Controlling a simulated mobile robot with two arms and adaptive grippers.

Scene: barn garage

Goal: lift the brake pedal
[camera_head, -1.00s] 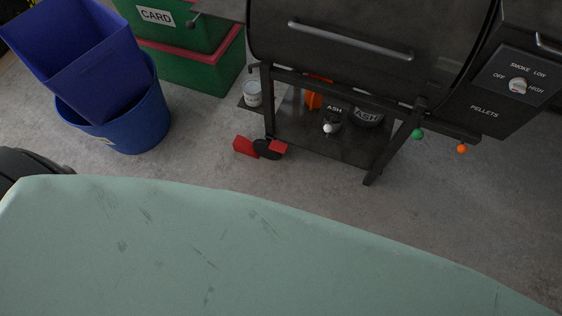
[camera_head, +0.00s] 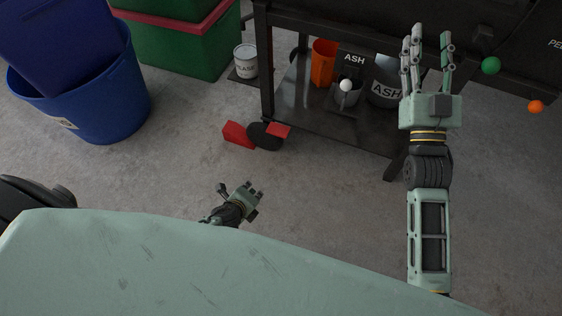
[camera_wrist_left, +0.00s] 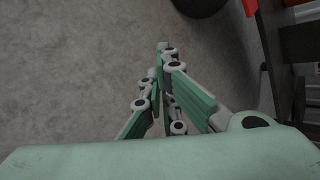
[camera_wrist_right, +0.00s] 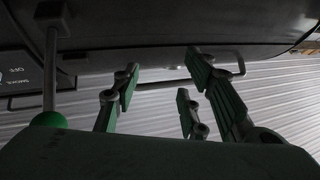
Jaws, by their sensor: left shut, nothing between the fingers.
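Two red pieces flank a black wheel (camera_head: 263,136) at the foot of the grill cart. One is a red block (camera_head: 238,135) on the floor to its left; the other is a smaller red piece (camera_head: 279,130) against its right side. I cannot tell for sure which is the brake pedal. My left gripper (camera_head: 250,187) is shut and empty, low over the floor, nearer to me than the wheel and apart from it. The wheel (camera_wrist_left: 198,5) and a red part (camera_wrist_left: 250,8) show at the top edge of the left wrist view. My right gripper (camera_head: 425,50) is raised, open and empty, before the grill.
The cart's lower shelf (camera_head: 300,100) holds an orange container (camera_head: 323,62) and ash buckets (camera_head: 385,85). A blue bin (camera_head: 100,110) and green boxes (camera_head: 185,50) stand at the left. Floor before the wheel is clear.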

